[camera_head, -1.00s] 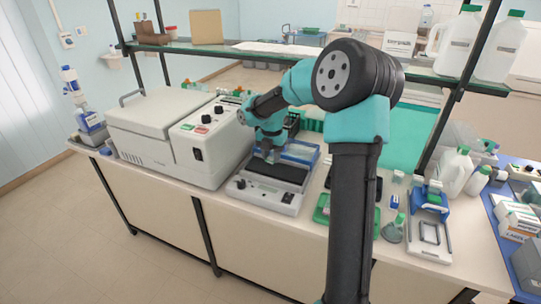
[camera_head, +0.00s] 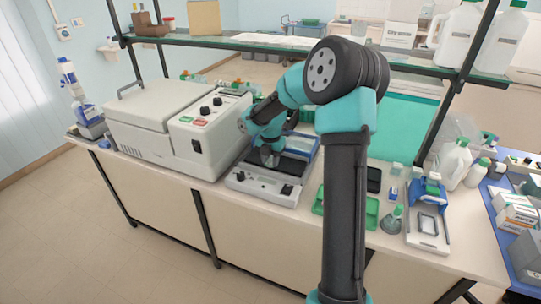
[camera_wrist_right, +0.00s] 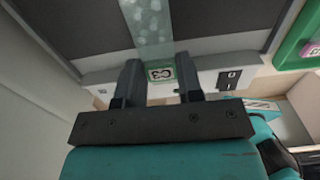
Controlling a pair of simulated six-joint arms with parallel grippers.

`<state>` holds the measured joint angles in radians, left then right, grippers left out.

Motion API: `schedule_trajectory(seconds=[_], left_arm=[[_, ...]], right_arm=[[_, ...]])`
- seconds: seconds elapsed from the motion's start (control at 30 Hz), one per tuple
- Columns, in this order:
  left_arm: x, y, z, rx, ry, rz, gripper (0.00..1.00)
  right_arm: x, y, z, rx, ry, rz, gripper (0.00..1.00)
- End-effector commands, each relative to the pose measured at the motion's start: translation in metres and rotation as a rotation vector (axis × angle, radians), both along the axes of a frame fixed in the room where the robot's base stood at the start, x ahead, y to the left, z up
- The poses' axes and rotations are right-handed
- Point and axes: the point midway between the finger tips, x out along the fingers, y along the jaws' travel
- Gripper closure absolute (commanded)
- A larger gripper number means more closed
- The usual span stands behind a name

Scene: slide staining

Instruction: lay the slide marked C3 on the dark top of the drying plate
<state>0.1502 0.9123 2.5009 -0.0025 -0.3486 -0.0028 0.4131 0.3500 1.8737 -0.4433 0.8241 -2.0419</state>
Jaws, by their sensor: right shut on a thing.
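The slide marked C3 (camera_wrist_right: 160,73) is a clear strip with a green-edged label, held at its label end between the fingers of my right gripper (camera_wrist_right: 160,68). Its clear part reaches out over the dark top (camera_wrist_right: 90,25) of the drying plate; I cannot tell whether it touches. In the head view my right gripper (camera_head: 268,159) is low over the drying plate (camera_head: 262,188), a pale unit with a dark top and front controls. The slide cannot be made out there. My left gripper is not in view.
A large pale machine (camera_head: 165,130) stands close on the left of the plate. A blue-rimmed tray (camera_head: 305,146) lies behind it. A green tray (camera_head: 372,212) is to the right, partly hidden by my arm. A shelf (camera_head: 290,53) crosses above the bench.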

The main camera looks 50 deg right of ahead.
Motion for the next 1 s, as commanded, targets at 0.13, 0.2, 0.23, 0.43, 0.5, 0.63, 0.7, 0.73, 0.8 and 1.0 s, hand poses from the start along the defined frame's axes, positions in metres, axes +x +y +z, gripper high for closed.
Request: schedule_trajectory(seconds=[0.13,0.2,0.23,0.43,0.5,0.63,0.7,0.73,0.8,1.0], left_arm=[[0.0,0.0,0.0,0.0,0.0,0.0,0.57],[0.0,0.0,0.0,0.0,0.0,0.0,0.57],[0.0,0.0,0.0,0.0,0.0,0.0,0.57],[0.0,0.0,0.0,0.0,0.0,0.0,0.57],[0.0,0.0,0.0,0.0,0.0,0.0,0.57],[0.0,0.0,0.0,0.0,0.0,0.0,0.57],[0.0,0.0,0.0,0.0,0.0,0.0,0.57],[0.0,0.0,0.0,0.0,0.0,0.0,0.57],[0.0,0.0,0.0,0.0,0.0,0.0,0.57],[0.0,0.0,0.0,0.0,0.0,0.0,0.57]], right_arm=[[0.0,0.0,-0.008,0.0,-0.001,-0.001,0.9],[0.0,0.0,-0.011,0.0,-0.001,-0.001,0.9],[0.0,0.0,-0.012,0.0,-0.001,0.0,0.9],[0.0,0.0,-0.015,0.0,-0.001,0.0,0.9],[0.0,0.0,-0.015,0.0,-0.001,0.0,0.9],[0.0,0.0,-0.015,0.0,-0.001,0.0,0.9],[0.0,0.0,-0.015,0.0,-0.001,0.0,0.9],[0.0,0.0,-0.015,0.0,-0.001,0.0,0.9],[0.0,0.0,-0.015,0.0,-0.001,0.0,0.9],[0.0,0.0,-0.016,0.0,-0.001,0.0,0.9]])
